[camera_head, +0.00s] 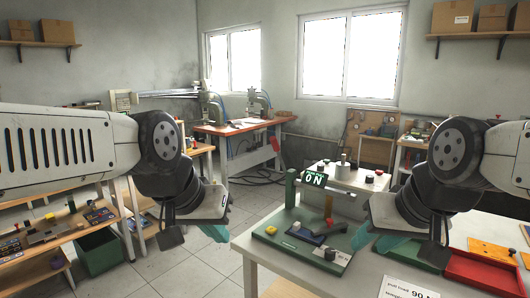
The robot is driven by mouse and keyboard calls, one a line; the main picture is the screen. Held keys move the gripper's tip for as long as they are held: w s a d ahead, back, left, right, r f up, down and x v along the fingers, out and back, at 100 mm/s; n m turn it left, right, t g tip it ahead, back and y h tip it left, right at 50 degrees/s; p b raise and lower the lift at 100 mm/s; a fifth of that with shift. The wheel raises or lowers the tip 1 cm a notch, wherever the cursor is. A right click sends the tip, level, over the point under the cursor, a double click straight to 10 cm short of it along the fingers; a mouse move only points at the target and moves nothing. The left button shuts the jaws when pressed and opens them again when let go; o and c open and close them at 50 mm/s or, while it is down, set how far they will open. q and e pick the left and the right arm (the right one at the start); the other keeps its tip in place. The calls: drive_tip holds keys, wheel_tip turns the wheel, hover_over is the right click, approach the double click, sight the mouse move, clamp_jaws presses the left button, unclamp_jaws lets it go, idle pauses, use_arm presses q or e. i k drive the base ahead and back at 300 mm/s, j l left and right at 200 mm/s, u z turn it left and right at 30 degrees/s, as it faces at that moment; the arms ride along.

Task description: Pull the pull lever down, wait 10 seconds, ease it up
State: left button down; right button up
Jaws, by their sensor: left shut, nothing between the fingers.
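I cannot tell for sure which part is the pull lever. My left gripper (215,233) is shut and empty, hanging left of the table, apart from the device. My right gripper (376,241) is at the device's right side, partly in front of it. Its fingers are teal; I cannot make out the gap between them or any contact.
A printed card (405,289) lies at the front. A grey box (349,178) with knobs stands behind the device. Workbenches line the left and back; the floor between is open.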

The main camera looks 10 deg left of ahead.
sight(273, 139)
drive_tip(key=k+l+u, duration=0.15)
drive_tip(key=l+u, duration=0.25)
drive_tip(key=k+l+u, duration=0.45)
drive_tip(key=k+l, duration=0.4)
drive_tip(key=l, duration=0.2)
drive_tip(key=k+l+u, duration=0.15)
drive_tip(key=k+l, duration=0.4)
drive_tip(key=z, duration=0.5)
drive_tip(key=i+j+z, duration=0.65)
drive_tip(key=j, duration=0.3)
drive_tip(key=i+j, duration=0.15)
drive_tip(key=j, duration=0.2)
drive_tip(key=i+j, duration=0.15)
drive_tip(key=j, duration=0.2)
drive_tip(key=i+j, duration=0.1)
drive_tip(key=j, duration=0.2)
drive_tip(key=i+j+z, duration=0.1)
drive_tip(key=j, duration=0.25)
drive_tip(key=i+j, duration=0.2)
drive_tip(key=j, duration=0.15)
drive_tip(key=i+j, duration=0.1)
drive_tip(key=j, duration=0.25)
